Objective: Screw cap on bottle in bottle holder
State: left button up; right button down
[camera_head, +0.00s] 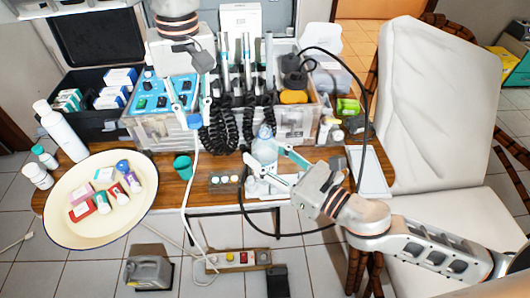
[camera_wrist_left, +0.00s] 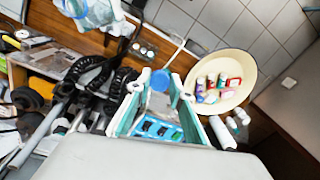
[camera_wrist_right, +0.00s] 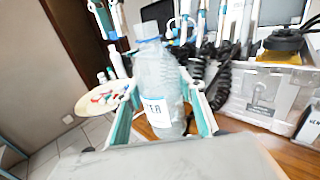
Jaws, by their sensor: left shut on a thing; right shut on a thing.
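A clear bottle (camera_head: 265,143) with a white label stands upright near the front edge of the table. My right gripper (camera_head: 264,157) is shut around it, one finger on each side, and the bottle (camera_wrist_right: 158,92) fills the middle of the right wrist view. A white piece that looks like the bottle holder (camera_head: 256,187) shows low by the bottle, largely hidden by the right gripper. My left gripper (camera_head: 194,117) points down and is shut on a small blue cap (camera_head: 194,122). The cap (camera_wrist_left: 160,80) also shows between the fingertips in the left wrist view, apart from the bottle and to its left.
A cream oval tray (camera_head: 130,225) with small boxes and bottles lies at left. A green cup (camera_head: 183,167) stands between tray and bottle. Coiled black cords (camera_head: 218,133) and a dental unit (camera_head: 297,122) stand behind. A white cable (camera_head: 187,205) hangs below the left gripper.

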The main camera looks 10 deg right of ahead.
pick_arm(q)
notch_tip(320, 180, up, 7)
jog(key=n, duration=0.2)
send_over(265, 155)
jog(key=w, duration=0.2)
jog(key=shift+w+d+r+h, duration=0.2)
jog(key=shift+d+h, duration=0.1)
jog(key=shift+h, duration=0.1)
jog(key=shift+f, duration=2)
jog(key=shift+f, duration=0.9)
jog(key=shift+f, duration=0.55)
jog(key=shift+m, duration=0.3)
